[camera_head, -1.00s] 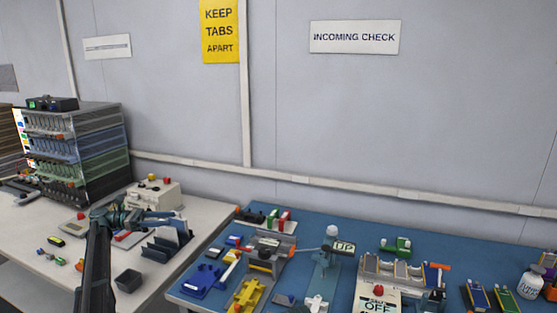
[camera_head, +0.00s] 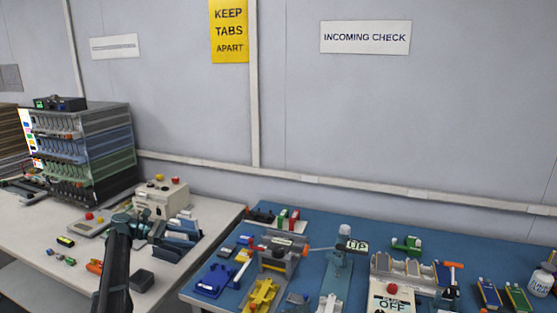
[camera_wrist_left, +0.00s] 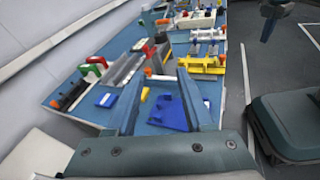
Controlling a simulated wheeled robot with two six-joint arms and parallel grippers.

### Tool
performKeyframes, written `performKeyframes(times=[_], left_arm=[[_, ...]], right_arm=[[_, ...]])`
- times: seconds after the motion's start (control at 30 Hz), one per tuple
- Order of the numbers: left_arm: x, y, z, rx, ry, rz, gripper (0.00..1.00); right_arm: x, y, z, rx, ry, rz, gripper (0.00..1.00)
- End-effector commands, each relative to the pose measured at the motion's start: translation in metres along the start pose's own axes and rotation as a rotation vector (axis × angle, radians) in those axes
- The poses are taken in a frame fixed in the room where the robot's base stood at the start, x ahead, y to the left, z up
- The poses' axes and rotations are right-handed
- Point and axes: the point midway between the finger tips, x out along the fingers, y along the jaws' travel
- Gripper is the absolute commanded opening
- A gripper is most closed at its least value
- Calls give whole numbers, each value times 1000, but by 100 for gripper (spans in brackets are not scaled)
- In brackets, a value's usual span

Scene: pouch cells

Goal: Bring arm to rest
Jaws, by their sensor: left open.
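My left arm rises from the bottom edge in the head view. Its gripper (camera_head: 148,227) is over the white table, in front of the cream box and beside the rack of upright plates. In the left wrist view the two fingers (camera_wrist_left: 160,100) stand apart with nothing held between them. Beyond them, the blue bench shows with a blue part (camera_wrist_left: 168,113) seen between the fingers.
A cream box (camera_head: 160,198) with coloured knobs, a plate rack (camera_head: 176,240) and a dark bin (camera_head: 142,280) are near the left gripper. A tall tiered cabinet (camera_head: 85,150) stands at the back left. The blue bench (camera_head: 330,220) on the right is crowded with fixtures.

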Motion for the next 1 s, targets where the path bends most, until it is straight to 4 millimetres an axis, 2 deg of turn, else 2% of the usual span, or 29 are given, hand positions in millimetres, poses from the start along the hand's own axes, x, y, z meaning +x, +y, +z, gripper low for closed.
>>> performKeyframes(times=[0.03,0.17,0.27,0.3,0.4,0.5,0.7,0.87,0.93,1.0], left_arm=[[18,-15,-2,29,36,-14,52],[60,-49,-15,134,160,-58,52],[99,-89,-30,260,295,-126,52],[116,-112,-38,331,362,-169,52],[150,-175,-58,545,544,-321,52],[162,-225,-75,751,691,-493,52],[158,-294,-90,1072,872,-824,52],[143,-336,-92,1277,958,-1087,52],[158,-337,-108,1315,945,-1145,52],[173,-343,-115,1330,923,-1179,52]], right_arm=[[0,0,0,0,0,0,0],[0,0,0,0,0,0,0],[0,0,0,0,0,0,0],[0,0,0,0,0,0,0],[0,0,0,0,0,0,0],[0,0,0,0,0,0,0],[0,0,0,0,0,0,0],[0,0,0,0,0,0,0],[18,-2,-1,0,0,0,0],[30,-3,-2,0,0,0,0]])
